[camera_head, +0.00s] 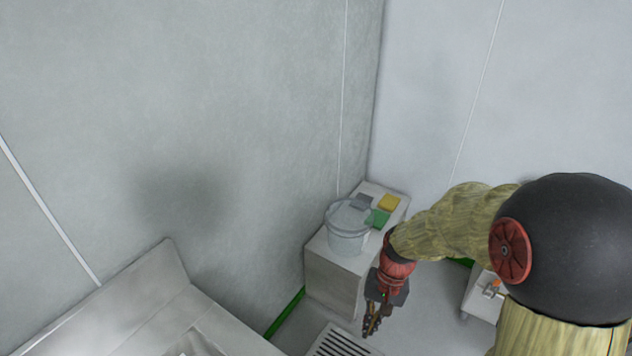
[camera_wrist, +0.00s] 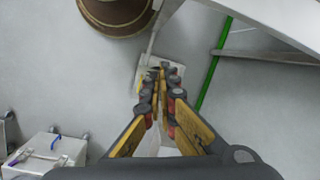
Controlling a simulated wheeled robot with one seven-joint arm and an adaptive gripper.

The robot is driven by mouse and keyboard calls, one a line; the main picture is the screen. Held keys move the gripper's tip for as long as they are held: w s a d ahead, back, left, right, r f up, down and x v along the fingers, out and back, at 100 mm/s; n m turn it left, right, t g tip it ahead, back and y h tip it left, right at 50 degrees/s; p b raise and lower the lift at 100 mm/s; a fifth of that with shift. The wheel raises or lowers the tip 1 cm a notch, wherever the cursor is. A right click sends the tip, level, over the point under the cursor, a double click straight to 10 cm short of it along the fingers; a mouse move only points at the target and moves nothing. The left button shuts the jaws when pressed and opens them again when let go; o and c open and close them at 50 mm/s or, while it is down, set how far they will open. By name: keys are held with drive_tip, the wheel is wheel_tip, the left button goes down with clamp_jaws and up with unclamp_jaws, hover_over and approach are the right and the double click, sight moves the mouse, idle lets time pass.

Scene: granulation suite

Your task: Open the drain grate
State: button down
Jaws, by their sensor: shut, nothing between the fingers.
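The drain grate (camera_head: 338,343) is a light, slotted panel in the floor at the bottom of the head view, cut off by the frame edge. My gripper (camera_head: 371,328) points down close to its right edge in the picture; I cannot tell whether it touches it. In the wrist view my gripper (camera_wrist: 163,70) is shut and empty, its yellow fingers together at the tips. A pale plate shows partly behind the fingertips there; the fingers hide much of it, and I cannot tell whether it is the grate.
A grey cabinet (camera_head: 330,274) beside the grate bears a clear bucket (camera_head: 347,240) and yellow and green items. A steel basin (camera_head: 165,310) is at lower left. A white box (camera_head: 482,297) stands right, behind my arm. The wrist view shows a brown round vessel (camera_wrist: 117,14) at the top.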

drive_tip(key=s+d+r+n+t, duration=0.1)
drive_tip(key=s+r, duration=0.3)
drive_tip(key=r, duration=0.4)
drive_tip(key=s+d+r+n+t+h, duration=0.1)
drive_tip(key=s+r+t, duration=0.3)
drive_tip(key=r, duration=0.4)
drive_tip(key=s+d+r+t+h, duration=0.1)
drive_tip(key=s+d+r+t, duration=0.1)
drive_tip(key=s+r, duration=0.3)
wheel_tip(320, 180, up, 3)
drive_tip(key=shift+d+f+n, duration=0.1)
drive_tip(key=shift+d+n, duration=0.3)
drive_tip(key=shift+d, duration=0.35)
